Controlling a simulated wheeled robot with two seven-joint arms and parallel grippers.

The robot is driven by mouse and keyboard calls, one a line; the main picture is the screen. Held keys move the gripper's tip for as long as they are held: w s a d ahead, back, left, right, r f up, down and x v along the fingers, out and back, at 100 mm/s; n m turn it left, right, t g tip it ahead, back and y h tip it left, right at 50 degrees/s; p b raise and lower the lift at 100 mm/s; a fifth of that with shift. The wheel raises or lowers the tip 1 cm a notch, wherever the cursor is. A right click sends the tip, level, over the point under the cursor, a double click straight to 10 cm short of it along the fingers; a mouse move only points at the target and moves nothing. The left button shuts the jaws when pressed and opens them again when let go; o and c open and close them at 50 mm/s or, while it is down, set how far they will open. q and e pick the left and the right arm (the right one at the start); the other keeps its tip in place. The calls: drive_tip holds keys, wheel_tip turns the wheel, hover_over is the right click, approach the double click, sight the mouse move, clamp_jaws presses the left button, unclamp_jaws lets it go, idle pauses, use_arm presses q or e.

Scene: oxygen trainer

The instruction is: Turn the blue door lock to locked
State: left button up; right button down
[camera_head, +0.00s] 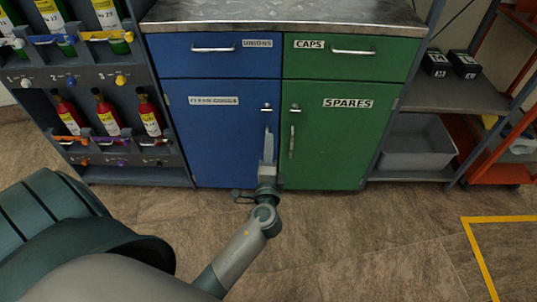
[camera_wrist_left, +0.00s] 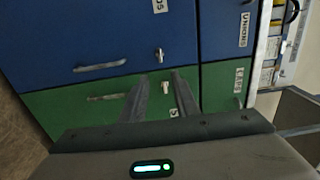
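The blue door (camera_head: 215,135) is shut, on the left of the cabinet. Its small silver lock (camera_head: 266,107) sits near the upper right edge; in the left wrist view the lock (camera_wrist_left: 159,54) lies beyond the fingertips. Its tab looks roughly level, but the locked marking is too small to read. My left gripper (camera_head: 268,133) is in front of the blue door's right edge, below the lock. In the left wrist view its two fingers (camera_wrist_left: 160,75) are apart with nothing between them. The gripper partly hides the blue door's handle in the head view. My right gripper is not in view.
The green door (camera_head: 325,140) with a similar lock (camera_head: 294,107) and handle (camera_head: 292,142) is close on the right. Blue and green drawers sit above. A bottle rack (camera_head: 90,75) stands left; shelves with a grey bin (camera_head: 418,145) stand right. The floor in front is clear.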

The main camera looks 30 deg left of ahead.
use_arm(q)
drive_tip(key=shift+v, duration=1.3)
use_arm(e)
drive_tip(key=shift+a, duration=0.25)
